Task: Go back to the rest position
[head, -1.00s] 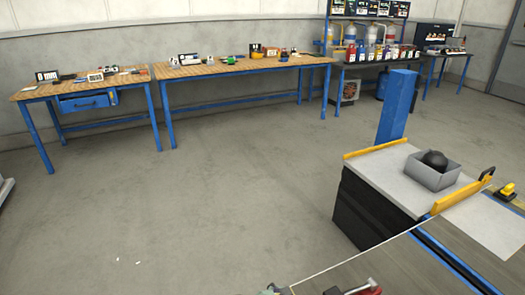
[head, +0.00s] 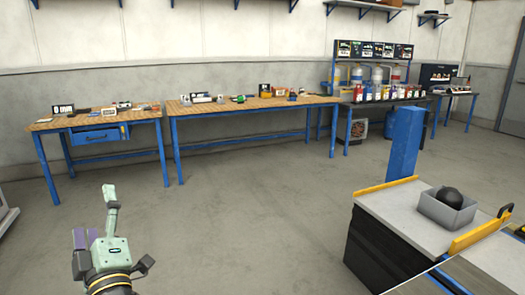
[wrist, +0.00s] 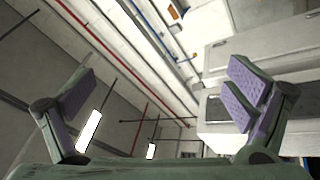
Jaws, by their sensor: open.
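My gripper (head: 100,235) is at the bottom left of the head view, raised over the open floor and away from the benches. In the wrist view, its two fingers with purple pads stand wide apart with nothing between them (wrist: 160,95). The wrist view looks up past the fingers at the ceiling, with its pipes and lights. No object is seen in the gripper.
A grey-topped cabinet (head: 393,204) with yellow edge rails stands at the right, bearing a grey bin (head: 447,212) with a dark round object. A blue post (head: 404,143) rises behind it. Workbenches (head: 245,103) line the back wall. The floor (head: 240,220) between is clear.

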